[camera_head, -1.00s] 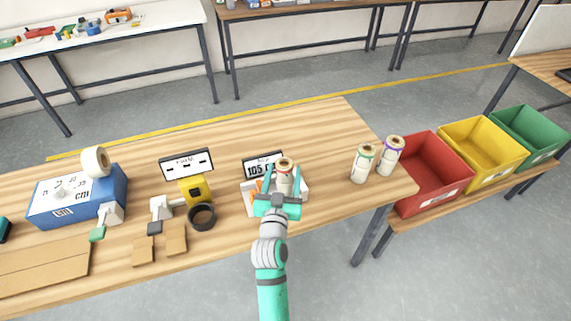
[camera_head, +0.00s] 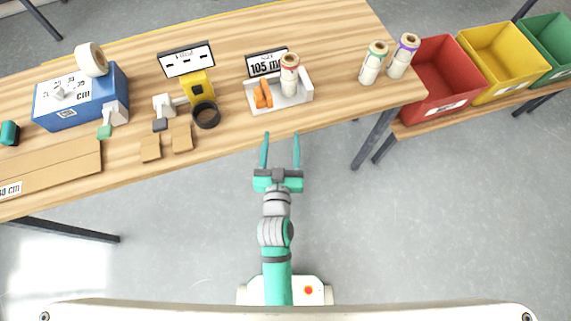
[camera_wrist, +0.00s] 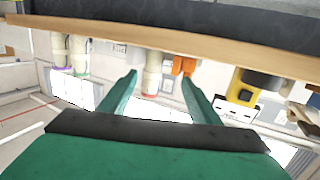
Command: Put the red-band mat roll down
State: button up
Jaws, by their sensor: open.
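The red-band mat roll (camera_head: 289,76) stands upright in the white tray (camera_head: 297,97) on the wooden table, in front of a display reading 105. An orange thing (camera_head: 263,95) lies beside it in the same tray. My gripper (camera_head: 281,136) is open and empty, off the table's front edge and clear of the roll. In the wrist view the red-band roll (camera_wrist: 151,82) shows beyond and between the open fingers (camera_wrist: 160,80), with the orange thing (camera_wrist: 184,66) beside it.
Green-band (camera_head: 373,63) and purple-band (camera_head: 403,56) rolls stand at the table's right end. Red (camera_head: 443,106), yellow (camera_head: 497,62) and green (camera_head: 553,47) bins are further right. A blue box (camera_head: 80,108), yellow device (camera_head: 196,86) and black ring (camera_head: 206,115) are left.

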jog(key=s+d+g, duration=0.1)
jog(key=s, duration=2.5)
jog(key=shift+d+r+y, duration=0.15)
jog(key=shift+y, duration=0.25)
